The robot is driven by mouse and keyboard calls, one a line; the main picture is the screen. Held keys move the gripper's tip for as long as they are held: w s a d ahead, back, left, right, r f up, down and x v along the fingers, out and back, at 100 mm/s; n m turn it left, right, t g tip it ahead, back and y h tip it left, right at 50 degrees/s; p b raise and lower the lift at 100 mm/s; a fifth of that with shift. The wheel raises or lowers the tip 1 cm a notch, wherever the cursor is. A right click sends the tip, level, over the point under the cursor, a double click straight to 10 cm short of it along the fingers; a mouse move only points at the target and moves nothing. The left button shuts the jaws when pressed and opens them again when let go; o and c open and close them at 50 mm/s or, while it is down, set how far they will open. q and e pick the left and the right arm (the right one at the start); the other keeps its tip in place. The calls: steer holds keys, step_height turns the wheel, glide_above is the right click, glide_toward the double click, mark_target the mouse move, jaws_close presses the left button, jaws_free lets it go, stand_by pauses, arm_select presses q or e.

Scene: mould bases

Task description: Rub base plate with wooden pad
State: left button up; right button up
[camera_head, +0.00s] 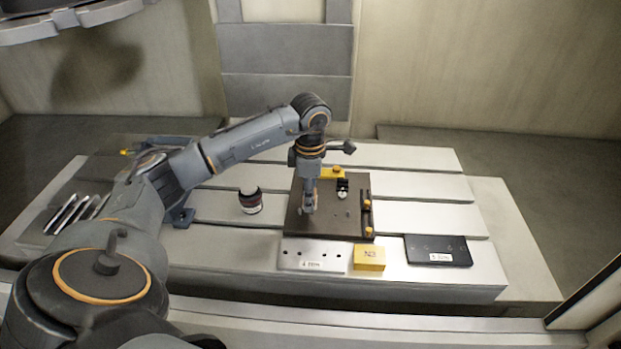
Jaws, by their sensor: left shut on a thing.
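The base plate (337,226) is a dark brown square plate lying on the slatted grey table, right of the middle of the view. My left gripper (309,208) points down over the left part of this plate, with its fingertips close to the surface. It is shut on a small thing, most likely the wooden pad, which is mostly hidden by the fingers. I cannot tell whether the held thing touches the plate. My right gripper is not in view.
Yellow and black fittings (367,205) line the plate's right edge, with another yellow piece (332,173) behind. In front lie a silver plate (314,255), a yellow block (369,258) and a black plate (437,250). A round container (250,201) stands left.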

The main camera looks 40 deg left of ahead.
arm_select(q)
step_height(320, 180, up, 2)
steer(key=shift+w+d+r+p, duration=0.1)
steer(key=shift+p, duration=0.35)
steer(key=shift+a+r+p, duration=0.2)
steer(key=shift+r+p, duration=0.45)
steer(key=shift+r, duration=0.35)
steer(key=shift+d+r, duration=0.15)
steer(key=shift+r, duration=0.2)
